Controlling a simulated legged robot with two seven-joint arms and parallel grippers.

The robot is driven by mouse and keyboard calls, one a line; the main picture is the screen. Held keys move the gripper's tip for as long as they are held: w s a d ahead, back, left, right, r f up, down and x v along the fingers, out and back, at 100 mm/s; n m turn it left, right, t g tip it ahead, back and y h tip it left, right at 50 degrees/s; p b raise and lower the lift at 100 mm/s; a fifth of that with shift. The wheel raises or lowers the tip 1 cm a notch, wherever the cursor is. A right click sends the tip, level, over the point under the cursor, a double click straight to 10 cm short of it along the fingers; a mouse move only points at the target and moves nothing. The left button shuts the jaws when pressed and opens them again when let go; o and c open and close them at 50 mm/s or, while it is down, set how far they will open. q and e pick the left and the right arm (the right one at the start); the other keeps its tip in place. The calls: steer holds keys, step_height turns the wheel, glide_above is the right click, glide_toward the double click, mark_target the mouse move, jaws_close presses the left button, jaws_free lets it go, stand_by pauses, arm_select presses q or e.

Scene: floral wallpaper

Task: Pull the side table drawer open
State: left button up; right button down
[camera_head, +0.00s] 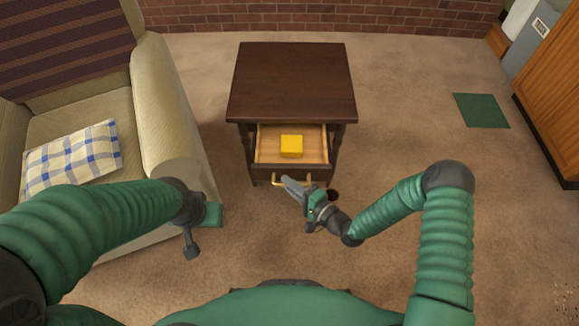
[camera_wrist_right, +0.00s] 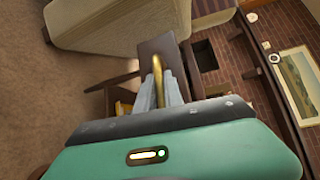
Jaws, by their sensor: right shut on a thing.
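The dark wood side table (camera_head: 291,82) stands in the middle of the head view. Its drawer (camera_head: 265,150) is partly pulled out, and its pale interior shows with a yellow block (camera_head: 291,146) inside. A brass handle (camera_head: 279,181) is on the drawer front. My right gripper (camera_head: 288,183) is at this handle, shut on it. In the right wrist view the brass handle (camera_wrist_right: 157,82) lies between the fingers of the right gripper (camera_wrist_right: 165,90). My left gripper (camera_head: 197,220) is beside the armchair, away from the table; its fingers are not clear.
A cream armchair (camera_head: 170,110) with a checked cushion (camera_head: 72,158) stands close on the left of the table. A wooden cabinet (camera_head: 556,80) is at the right. A green square (camera_head: 481,110) lies on the carpet. Open carpet lies right of the table.

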steer(key=s+p, duration=0.1)
steer(key=s, duration=0.5)
steer(key=shift+s+f, duration=0.2)
steer(key=shift+s, duration=0.1)
steer(key=c, duration=1.5)
jaws_free()
steer(key=shift+w, duration=0.1)
steer(key=shift+r, duration=0.1)
steer(key=p+v, duration=0.4)
steer(key=v, duration=1.2)
steer(key=shift+s+d+p, duration=0.3)
